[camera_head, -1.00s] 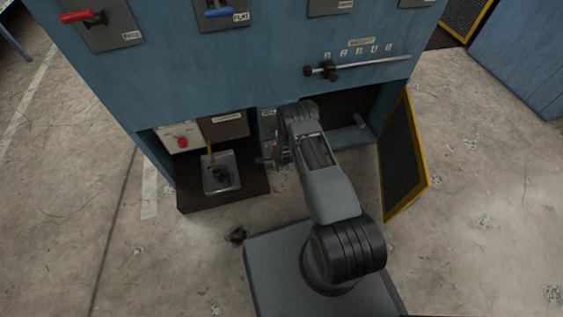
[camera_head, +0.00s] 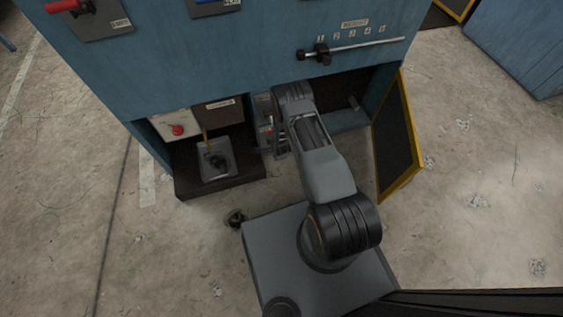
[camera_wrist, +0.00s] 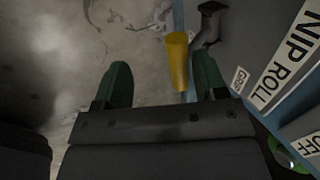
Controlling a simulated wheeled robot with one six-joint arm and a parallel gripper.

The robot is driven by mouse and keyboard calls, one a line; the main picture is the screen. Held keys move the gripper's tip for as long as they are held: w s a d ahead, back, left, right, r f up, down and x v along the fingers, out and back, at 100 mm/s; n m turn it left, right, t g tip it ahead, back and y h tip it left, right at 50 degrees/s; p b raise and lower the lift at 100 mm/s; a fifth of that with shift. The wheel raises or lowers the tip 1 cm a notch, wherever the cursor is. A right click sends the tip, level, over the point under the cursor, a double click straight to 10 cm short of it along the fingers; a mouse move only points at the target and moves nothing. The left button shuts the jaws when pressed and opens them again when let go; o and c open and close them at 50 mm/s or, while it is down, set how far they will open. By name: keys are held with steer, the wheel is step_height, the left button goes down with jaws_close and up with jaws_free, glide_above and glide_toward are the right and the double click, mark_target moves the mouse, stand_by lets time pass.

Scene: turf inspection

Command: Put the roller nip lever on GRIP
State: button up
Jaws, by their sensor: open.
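In the wrist view, a yellow handle (camera_wrist: 177,62), which looks like the roller nip lever's grip, shows between my gripper's (camera_wrist: 163,82) two green fingers. The fingers are apart, and I see no contact with the handle. A bent dark metal piece (camera_wrist: 209,24) is beside it. The NIP ROLL plate (camera_wrist: 287,55) is at the right. The small GRIP label (camera_wrist: 240,80) is nearer the handle than the OFF label (camera_wrist: 306,146). In the head view, my arm hides most of the lever area.
The blue machine (camera_head: 215,65) stands ahead. A yellow-framed dark panel (camera_head: 397,140) stands open right of my arm. A grey tray (camera_head: 216,160) sits on a dark ledge at left, below a red knob (camera_head: 178,130). Concrete floor (camera_head: 470,240) is clear at right.

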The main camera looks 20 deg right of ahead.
steer(key=s+p, duration=0.2)
steer(key=s, duration=0.7)
steer(key=shift+s+a, duration=0.15)
steer(key=shift+s, duration=0.2)
steer(key=w+r+n+p, duration=0.25)
steer(key=r+p, duration=0.25)
steer(key=r, duration=1)
steer(key=w+r+n+p, duration=0.25)
steer(key=r+p, duration=0.25)
steer(key=r, duration=1)
steer(key=w+r+n+p, duration=0.25)
steer(key=r+p, duration=0.35)
steer(key=r, duration=1)
steer(key=s+a+r+n+g+p, duration=0.1)
steer(key=s+r+n+p, duration=0.25)
steer(key=r, duration=0.85)
steer(key=s+a+r+n+p, duration=0.15)
steer(key=s+r+p, duration=0.35)
steer(key=r, duration=0.7)
steer(key=s+r+n+p, duration=0.6)
steer(key=s+r, duration=0.6)
steer(key=r, duration=0.2)
steer(key=shift+s+g+p, duration=0.3)
steer(key=shift+s+p, duration=0.05)
steer(key=shift+s, duration=0.05)
